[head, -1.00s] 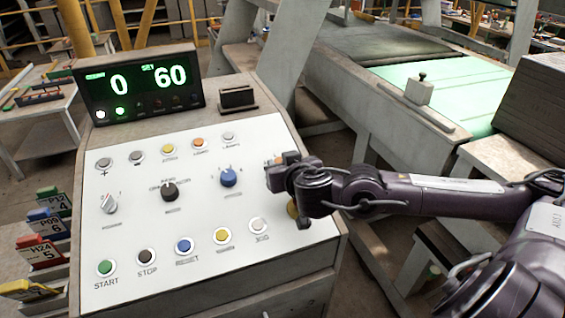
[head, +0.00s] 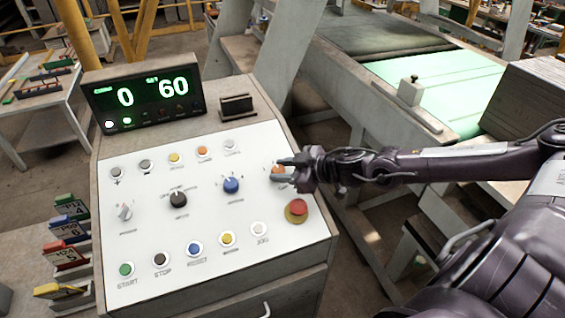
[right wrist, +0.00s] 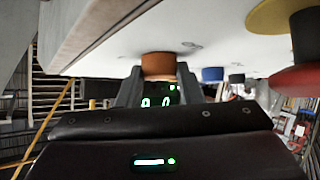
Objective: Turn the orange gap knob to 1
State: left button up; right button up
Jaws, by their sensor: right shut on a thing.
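The orange gap knob (head: 278,170) is at the right side of the white control panel (head: 150,250), partly hidden by my right gripper. My right gripper (head: 281,169) reaches in from the right, its two fingers on either side of the knob. In the right wrist view the orange knob (right wrist: 158,65) sits between the fingertips, and the gripper is shut on it. The knob's pointer and scale are too covered to read. My left gripper is not in view.
A red mushroom button (head: 297,207) on a yellow base is just below the gripper. A blue knob (head: 231,185) and a black knob (head: 179,199) lie to the left. The display (head: 145,100) reads 0 and SET 60. Several push buttons line the panel.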

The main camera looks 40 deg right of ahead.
jog(key=shift+w+d+f+n+g+y+b, duration=0.15)
jog(key=shift+n+g+y+b, duration=0.25)
jog(key=shift+n+g+y, duration=0.45)
jog(key=n+g+b, duration=0.1)
jog(key=n+b, duration=0.1)
jog(key=n+g+y+b, duration=0.1)
jog(key=n, duration=0.1)
jog(key=shift+w+y+b, duration=0.15)
jog(key=shift+y+b, duration=0.1)
jog(key=shift+b, duration=0.1)
jog(key=shift+w+r+n+g+y+b, duration=0.1)
jog(key=shift+r+n+g+y+b, duration=0.25)
jog(key=shift+n+g, duration=1)
jog(key=shift+n, duration=0.1)
jog(key=shift+d+n+g+p, duration=0.1)
jog(key=shift+n+g+p, duration=0.3)
jog(key=shift+n, duration=0.1)
jog(key=shift+f, duration=0.2)
jog(key=o, duration=1)
jog(key=shift+c, duration=0.2)
